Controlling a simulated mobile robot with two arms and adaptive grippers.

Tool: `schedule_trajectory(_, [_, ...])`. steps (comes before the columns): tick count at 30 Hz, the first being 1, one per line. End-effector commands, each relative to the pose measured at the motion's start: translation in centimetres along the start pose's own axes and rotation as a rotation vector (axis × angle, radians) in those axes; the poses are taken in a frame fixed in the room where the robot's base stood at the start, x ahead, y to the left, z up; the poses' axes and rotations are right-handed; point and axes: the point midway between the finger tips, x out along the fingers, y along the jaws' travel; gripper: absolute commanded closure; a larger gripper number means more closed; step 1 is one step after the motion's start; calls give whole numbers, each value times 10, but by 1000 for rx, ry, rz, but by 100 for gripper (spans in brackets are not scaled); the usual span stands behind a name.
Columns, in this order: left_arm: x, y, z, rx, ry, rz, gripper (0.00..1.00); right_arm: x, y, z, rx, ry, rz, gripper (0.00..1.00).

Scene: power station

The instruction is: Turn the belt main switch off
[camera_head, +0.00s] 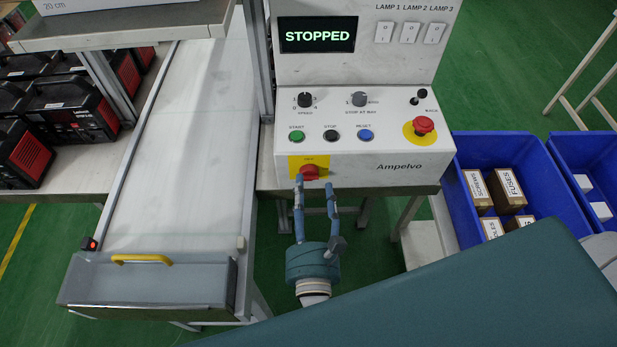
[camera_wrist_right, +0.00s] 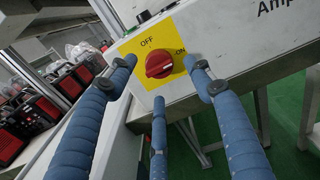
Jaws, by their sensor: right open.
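The belt main switch (camera_head: 310,172) is a red rotary knob on a yellow plate at the lower left of the control box front. In the right wrist view the knob (camera_wrist_right: 158,64) shows between labels OFF, above it, and ON, to its right. Its ridge lies nearly sideways, towards ON. My right gripper (camera_head: 315,196) is just below and in front of the switch, pointing at it. Its blue fingers are spread open and empty, with the knob framed between the fingertips in the wrist view. I see no contact with the knob. My left gripper is not in view.
The control box (camera_head: 350,167) has a display (camera_head: 317,35) reading STOPPED, several buttons and a red emergency stop (camera_head: 423,125). A conveyor belt (camera_head: 185,150) runs on the left. Blue crates (camera_head: 460,200) with boxes stand right. A teal surface (camera_head: 480,300) fills the lower right.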

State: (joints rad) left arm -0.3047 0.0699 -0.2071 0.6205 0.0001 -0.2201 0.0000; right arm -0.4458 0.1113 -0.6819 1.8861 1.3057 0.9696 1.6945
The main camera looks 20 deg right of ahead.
Motion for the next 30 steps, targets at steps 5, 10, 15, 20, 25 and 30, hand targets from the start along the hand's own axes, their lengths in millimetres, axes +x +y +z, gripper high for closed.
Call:
schedule_trajectory(5, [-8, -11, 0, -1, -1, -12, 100, 24, 0, 2, -2, -2, 0, 48])
schedule_trajectory(10, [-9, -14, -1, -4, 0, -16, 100, 32, 0, 0, -1, 0, 1, 48])
schedule_trajectory(15, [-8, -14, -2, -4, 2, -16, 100, 32, 0, -1, -2, 0, 1, 48])
schedule_trajectory(20, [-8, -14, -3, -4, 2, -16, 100, 32, 0, 0, -2, 0, 1, 66])
schedule_trajectory(25, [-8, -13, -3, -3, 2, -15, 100, 32, 0, -1, -2, 1, 0, 92])
schedule_trajectory(30, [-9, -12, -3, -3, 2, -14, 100, 32, 0, -1, -11, 2, 0, 92])
